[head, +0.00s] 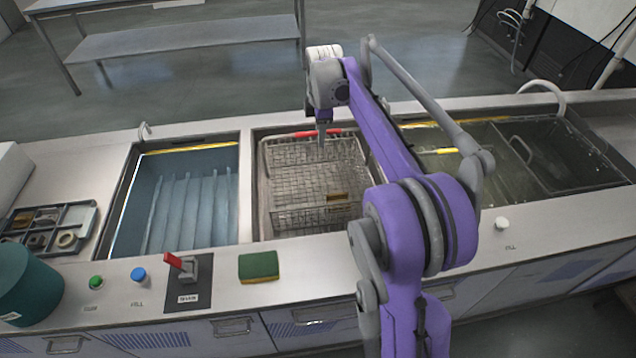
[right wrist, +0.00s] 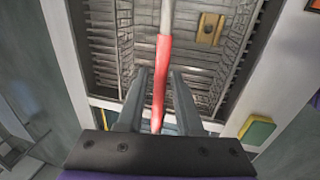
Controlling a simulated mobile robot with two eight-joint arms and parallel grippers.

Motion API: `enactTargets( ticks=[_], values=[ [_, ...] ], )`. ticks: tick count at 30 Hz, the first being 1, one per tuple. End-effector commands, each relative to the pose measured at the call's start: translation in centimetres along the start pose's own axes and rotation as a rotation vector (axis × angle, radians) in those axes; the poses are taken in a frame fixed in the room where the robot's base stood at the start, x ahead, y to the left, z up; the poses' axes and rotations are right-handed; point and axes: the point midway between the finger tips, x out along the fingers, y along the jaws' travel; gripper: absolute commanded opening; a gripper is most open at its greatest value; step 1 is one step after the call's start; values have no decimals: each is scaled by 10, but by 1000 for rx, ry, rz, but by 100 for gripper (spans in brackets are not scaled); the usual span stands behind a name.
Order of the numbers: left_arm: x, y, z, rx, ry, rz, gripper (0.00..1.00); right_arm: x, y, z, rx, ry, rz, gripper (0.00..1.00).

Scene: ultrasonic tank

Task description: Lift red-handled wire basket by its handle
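The wire basket (head: 300,212) sits in the middle tank. Its red handle (head: 301,135) runs along the far side, partly hidden by my right gripper. My right gripper (head: 321,143) points down at the handle's middle. In the right wrist view the two fingers (right wrist: 158,77) are apart, with the red handle (right wrist: 160,80) running between them and narrow gaps on both sides. Whether the handle lies fully between the fingers or just beyond the tips is hard to tell. The basket's mesh (right wrist: 200,65) shows behind it. My left gripper is not in view.
A blue tank (head: 190,200) lies left of the basket and a water-filled tank (head: 560,155) lies right. On the front ledge are a green sponge (head: 259,265), a red lever (head: 174,260) and a blue button (head: 138,274). A teal container (head: 28,288) stands at left.

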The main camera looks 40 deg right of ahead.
Motion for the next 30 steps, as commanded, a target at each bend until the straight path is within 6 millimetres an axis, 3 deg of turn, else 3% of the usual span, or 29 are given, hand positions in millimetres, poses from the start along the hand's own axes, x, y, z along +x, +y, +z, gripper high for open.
enactTargets(
  ticks=[1,5,6,22,30],
  values=[
    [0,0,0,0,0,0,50,0,0,0,0,0,0,24],
    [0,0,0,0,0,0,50,0,0,0,0,0,0,1],
    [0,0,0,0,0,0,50,0,0,0,0,0,0,0],
    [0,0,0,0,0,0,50,-4,1,0,0,0,1,0],
    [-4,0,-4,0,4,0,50,-44,9,0,1,0,2,0]
  ],
)
